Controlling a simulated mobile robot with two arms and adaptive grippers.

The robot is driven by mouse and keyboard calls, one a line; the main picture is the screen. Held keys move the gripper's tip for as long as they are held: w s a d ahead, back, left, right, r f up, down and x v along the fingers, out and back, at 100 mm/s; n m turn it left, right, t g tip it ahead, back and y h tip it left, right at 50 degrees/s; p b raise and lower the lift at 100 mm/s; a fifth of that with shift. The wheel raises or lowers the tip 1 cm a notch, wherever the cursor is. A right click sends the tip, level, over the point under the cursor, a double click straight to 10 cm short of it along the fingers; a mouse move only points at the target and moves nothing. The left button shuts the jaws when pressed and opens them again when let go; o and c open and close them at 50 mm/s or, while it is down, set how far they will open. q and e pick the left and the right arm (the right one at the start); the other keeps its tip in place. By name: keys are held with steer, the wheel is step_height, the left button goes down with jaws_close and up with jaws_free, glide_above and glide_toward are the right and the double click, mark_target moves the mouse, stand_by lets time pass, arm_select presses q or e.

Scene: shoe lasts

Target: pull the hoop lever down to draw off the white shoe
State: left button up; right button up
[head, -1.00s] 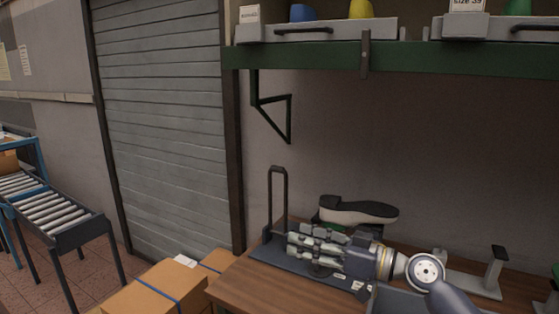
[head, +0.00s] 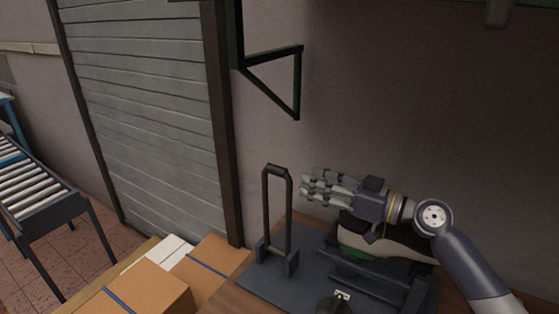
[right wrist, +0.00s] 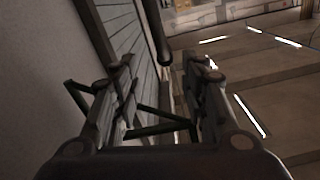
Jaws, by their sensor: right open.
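The hoop lever (head: 278,170) stands upright, a dark inverted U on a dark base plate (head: 258,288) on the bench. My right gripper (head: 307,183) is open, with its fingers pointing left toward the upper part of the hoop and a small gap apparent between them. Its spread fingers (right wrist: 168,72) also show in the right wrist view, with nothing clearly gripped. The shoe (head: 408,252) is sole up on a green last (head: 352,243), behind and below my right wrist, which hides part of it. My left gripper is not in view.
Cardboard boxes (head: 150,291) lie left of the bench. A roller conveyor (head: 30,190) stands at far left, before a grey shutter (head: 140,110). A wall bracket (head: 272,52) is above the hoop. A dark round piece with a label (head: 342,296) is at the plate's front.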

mark_target(276, 171)
steer(key=p+x, duration=0.1)
steer(key=x, duration=0.1)
steer(key=p+x, duration=0.1)
steer(key=r+p+x, duration=0.1)
steer(key=x, duration=0.1)
steer(key=shift+s+a, duration=0.15)
steer(key=shift+a, duration=0.4)
steer(key=x, duration=0.1)
steer(key=p+x, duration=0.1)
steer(key=x, duration=0.2)
steer(key=shift+f, duration=0.25)
steer(key=shift+w+a, duration=0.1)
steer(key=shift+w, duration=0.1)
steer(key=shift+w+f, duration=0.1)
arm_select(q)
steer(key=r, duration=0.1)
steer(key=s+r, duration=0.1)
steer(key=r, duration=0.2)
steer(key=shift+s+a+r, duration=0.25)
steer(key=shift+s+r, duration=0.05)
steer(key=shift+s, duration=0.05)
arm_select(e)
jaws_close()
